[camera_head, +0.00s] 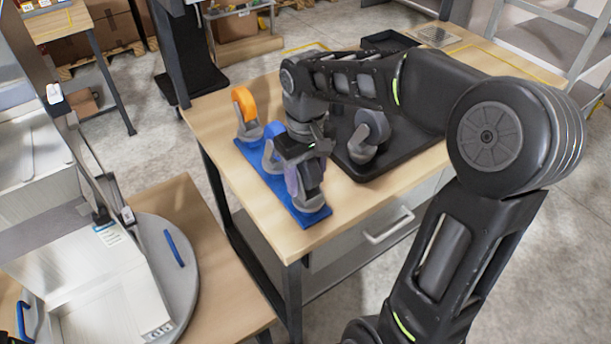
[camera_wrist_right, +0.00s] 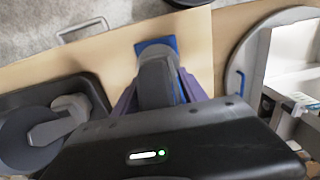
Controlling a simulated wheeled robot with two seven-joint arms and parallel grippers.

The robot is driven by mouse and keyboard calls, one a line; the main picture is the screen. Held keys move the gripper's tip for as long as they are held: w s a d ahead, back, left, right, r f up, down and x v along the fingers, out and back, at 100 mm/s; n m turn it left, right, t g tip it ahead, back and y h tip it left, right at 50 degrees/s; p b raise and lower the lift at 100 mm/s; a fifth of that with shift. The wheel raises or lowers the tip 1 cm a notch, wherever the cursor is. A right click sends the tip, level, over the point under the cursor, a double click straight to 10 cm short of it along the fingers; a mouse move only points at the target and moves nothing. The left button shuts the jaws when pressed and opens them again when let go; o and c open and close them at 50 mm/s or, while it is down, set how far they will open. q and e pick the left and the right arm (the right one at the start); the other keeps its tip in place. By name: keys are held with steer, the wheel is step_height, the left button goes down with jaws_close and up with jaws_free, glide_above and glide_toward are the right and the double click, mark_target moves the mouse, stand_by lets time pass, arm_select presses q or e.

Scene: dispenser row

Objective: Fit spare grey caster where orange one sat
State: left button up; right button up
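The orange caster (camera_head: 244,107), with a grey bracket, stands upright at the far left of the wooden table. A blue caster (camera_head: 271,152) stands on the blue base strip (camera_head: 262,178). My right gripper (camera_head: 306,180) is over the strip's near end, pointing down. Its purple fingers are on both sides of a dark grey caster wheel (camera_wrist_right: 157,82); I cannot tell whether they press on it. That caster's grey bracket (camera_head: 311,203) is on the strip or just above it. Another grey-wheeled caster (camera_head: 372,130) is on the black tray (camera_head: 362,172). My left gripper is not in view.
My right arm reaches across the black tray. A black open box (camera_head: 392,42) is at the table's back. A second wooden table at lower left holds a round grey plate (camera_head: 180,275) with blue handles.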

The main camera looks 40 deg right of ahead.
jaws_close()
stand_by(0.3)
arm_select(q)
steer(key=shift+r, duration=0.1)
arm_select(e)
steer(key=shift+r, duration=0.1)
